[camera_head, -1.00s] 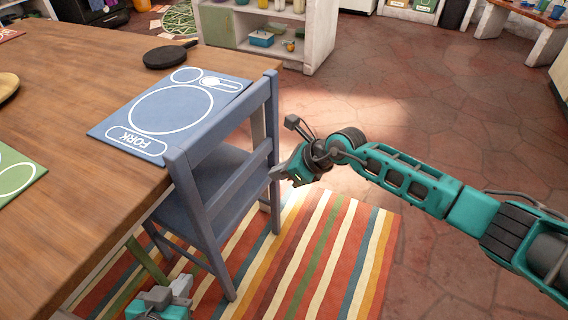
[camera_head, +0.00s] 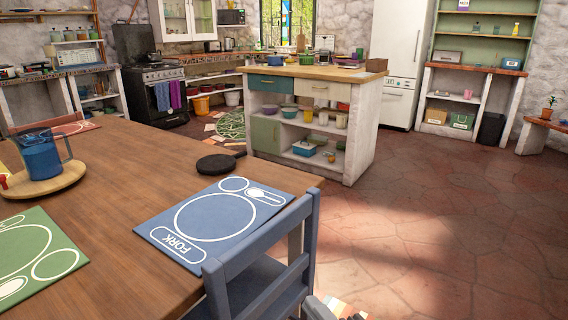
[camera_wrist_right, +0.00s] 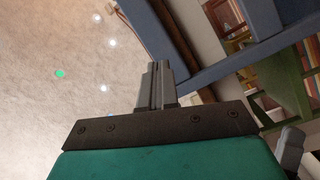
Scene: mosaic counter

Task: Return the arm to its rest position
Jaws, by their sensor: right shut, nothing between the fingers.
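My right gripper shows in the right wrist view (camera_wrist_right: 158,72) with its grey fingers together and nothing between them. In the head view only a small grey part of my right arm shows at the bottom edge, beside the blue chair (camera_head: 262,280). In the wrist view the chair's blue frame (camera_wrist_right: 228,64) runs close past the fingertips; I cannot tell whether they touch. My left gripper is not in view.
The wooden table (camera_head: 130,165) fills the left, with a blue placemat (camera_head: 212,208), a green placemat (camera_head: 30,250), a black pan (camera_head: 215,163) and a blue jug (camera_head: 40,157) on a round board. A kitchen island (camera_head: 355,128) stands behind. Tiled floor (camera_head: 440,230) at right is clear.

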